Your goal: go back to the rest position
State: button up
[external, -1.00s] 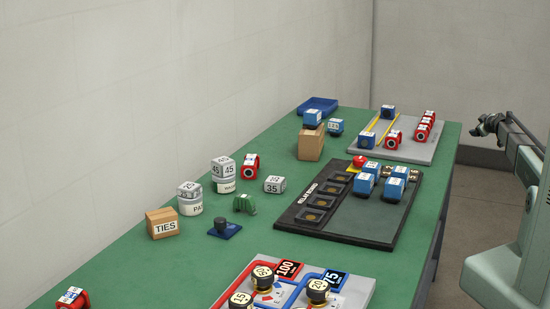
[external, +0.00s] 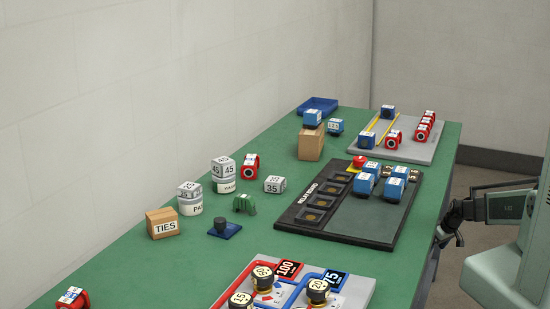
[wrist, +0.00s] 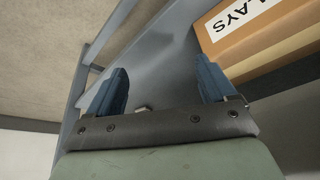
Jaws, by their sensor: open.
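My gripper (external: 449,239) hangs off the right edge of the green table in the external view, pointing down beside it. In the wrist view its two blue fingers (wrist: 161,88) stand wide apart with nothing between them. It touches none of the things on the table. The arm is folded back close to my body at the right of the external view.
The green table (external: 130,275) holds a relay board (external: 345,235), a grey tray with red and blue parts (external: 420,153), a gauge panel (external: 235,290) and several small blocks. In the wrist view, a box marked "LAYS" (wrist: 260,30) lies near the right finger.

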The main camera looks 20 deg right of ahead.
jog(key=s+a+f+g, duration=0.2)
jog(key=s+a+f, duration=0.1)
jog(key=s+a, duration=0.3)
jog(key=s+a+f+g, duration=0.1)
jog(key=s+a+f, duration=0.2)
jog(key=s, duration=0.5)
jog(key=s+a+m+g, duration=0.1)
jog(key=s+a+g, duration=0.3)
jog(key=s, duration=1)
jog(key=s+a+m+g, duration=0.1)
jog(key=s+a+g, duration=0.2)
jog(key=s, duration=1.1)
jog(key=shift+s+a+f+g+h, duration=0.3)
jog(key=shift+a+g+h, duration=0.1)
jog(key=shift+a, duration=0.25)
